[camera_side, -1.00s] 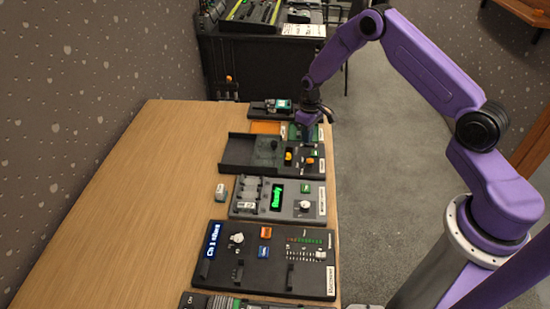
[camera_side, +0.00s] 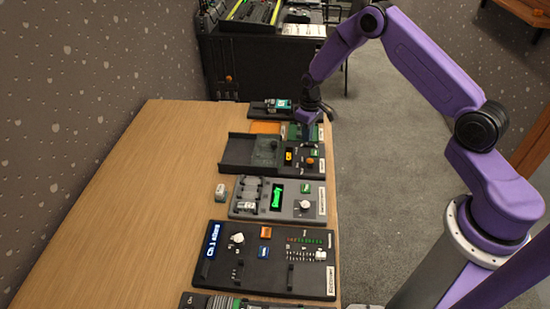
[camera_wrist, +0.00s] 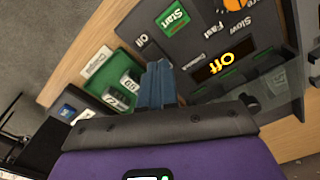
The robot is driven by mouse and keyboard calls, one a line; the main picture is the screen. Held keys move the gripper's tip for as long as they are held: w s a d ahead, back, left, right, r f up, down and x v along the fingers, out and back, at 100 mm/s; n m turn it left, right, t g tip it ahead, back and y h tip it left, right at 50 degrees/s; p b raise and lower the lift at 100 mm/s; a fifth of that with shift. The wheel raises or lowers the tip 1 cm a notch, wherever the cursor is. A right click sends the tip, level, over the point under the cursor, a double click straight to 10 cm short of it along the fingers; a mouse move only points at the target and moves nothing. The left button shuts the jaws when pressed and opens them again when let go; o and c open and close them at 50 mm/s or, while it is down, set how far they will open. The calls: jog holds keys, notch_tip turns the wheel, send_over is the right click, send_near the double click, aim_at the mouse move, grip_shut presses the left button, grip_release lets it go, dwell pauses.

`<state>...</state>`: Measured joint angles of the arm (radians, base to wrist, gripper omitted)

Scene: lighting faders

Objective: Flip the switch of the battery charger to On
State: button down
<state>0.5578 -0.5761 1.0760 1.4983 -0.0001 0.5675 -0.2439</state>
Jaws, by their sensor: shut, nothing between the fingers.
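The battery charger appears to be the green unit (camera_side: 308,132) near the far end of the table; in the wrist view its green body (camera_wrist: 112,68) has a white label that seems to read "Charge" or "Charger" and holds grey cylindrical cells (camera_wrist: 118,97). I cannot make out its switch; my fingers may hide it. My gripper (camera_side: 307,122) is over this unit in the side view. In the wrist view its blue-grey fingers (camera_wrist: 158,82) are shut and empty, between the green unit and the dark panel. I cannot tell whether they touch anything.
An orange pad (camera_side: 265,127) is left of the green unit. A grey unit (camera_side: 243,208) and fader panel (camera_side: 265,275) stand nearer. The table's left is clear.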

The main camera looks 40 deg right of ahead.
jog(key=shift+r, duration=2.8)
jog(key=s+a+r+n, duration=0.5)
jog(key=s+a+r, duration=0.9)
jog(key=s+a, duration=0.15)
jog(key=s+d+r+n, duration=0.2)
jog(key=s, duration=0.9)
jog(key=s+d+r+n, duration=0.2)
jog(key=s+r, duration=0.1)
jog(key=s, duration=0.9)
jog(key=shift+n, duration=0.3)
jog(key=shift+r, duration=0.1)
